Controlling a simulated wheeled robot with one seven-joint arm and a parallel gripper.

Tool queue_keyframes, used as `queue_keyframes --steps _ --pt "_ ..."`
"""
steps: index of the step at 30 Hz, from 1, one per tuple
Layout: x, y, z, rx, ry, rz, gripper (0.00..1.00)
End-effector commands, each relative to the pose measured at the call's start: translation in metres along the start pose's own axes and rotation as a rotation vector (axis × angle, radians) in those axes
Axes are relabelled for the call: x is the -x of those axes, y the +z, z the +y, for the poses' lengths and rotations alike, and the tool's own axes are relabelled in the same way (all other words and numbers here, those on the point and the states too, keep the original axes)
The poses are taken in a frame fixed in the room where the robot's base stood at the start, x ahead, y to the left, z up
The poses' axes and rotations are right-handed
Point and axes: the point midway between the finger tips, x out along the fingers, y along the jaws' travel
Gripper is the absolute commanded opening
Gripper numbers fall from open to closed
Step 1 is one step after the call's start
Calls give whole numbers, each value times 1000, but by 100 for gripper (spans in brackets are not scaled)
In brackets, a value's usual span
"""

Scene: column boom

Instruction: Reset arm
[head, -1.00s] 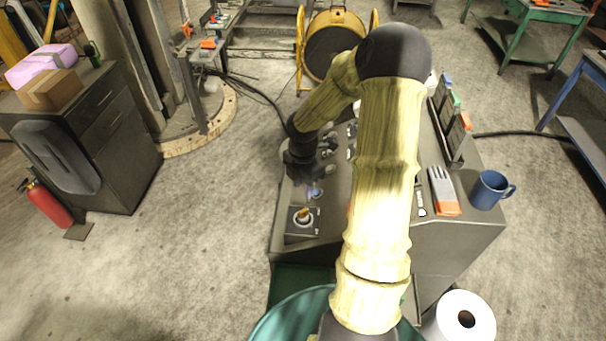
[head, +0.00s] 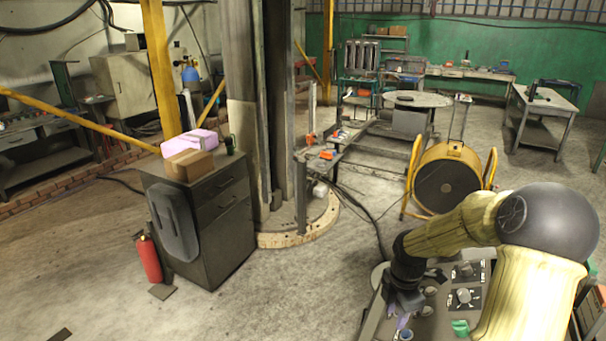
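My gripper (head: 402,312) is at the lower right of the head view, at the end of my bent yellow arm, pointing down over the control console (head: 372,325). Its fingers are small and partly dark against the panel, so I cannot tell whether they are open or shut. No held object can be made out. Knobs and dials (head: 464,297) on the console show just right of the gripper. My arm hides much of the console's right side, and the picture's lower edge cuts off its front.
A dark cabinet (head: 222,215) with a cardboard box (head: 190,165) and a pink package on top stands at left. A red fire extinguisher (head: 149,258) is beside it. The floor between cabinet and console is clear.

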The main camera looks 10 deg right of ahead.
Motion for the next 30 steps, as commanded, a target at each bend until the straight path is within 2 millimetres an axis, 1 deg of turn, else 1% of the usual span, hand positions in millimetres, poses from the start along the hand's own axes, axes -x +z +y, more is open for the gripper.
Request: queue_keyframes --steps 2,5,9,14,18,24,27,30 --pt "-2 -12 -3 -67 0 -9 34" --pt "-4 -32 -11 -216 3 -23 34" --pt "-4 -61 -26 -489 28 -37 34" --pt "-2 -90 -46 -819 78 -29 34" --pt "-1 -112 -64 -1115 130 8 34" --pt "-1 -138 -90 -1524 186 110 34" --pt "0 -145 -98 -1658 196 154 34" --pt "0 -147 -101 -1718 197 174 34"
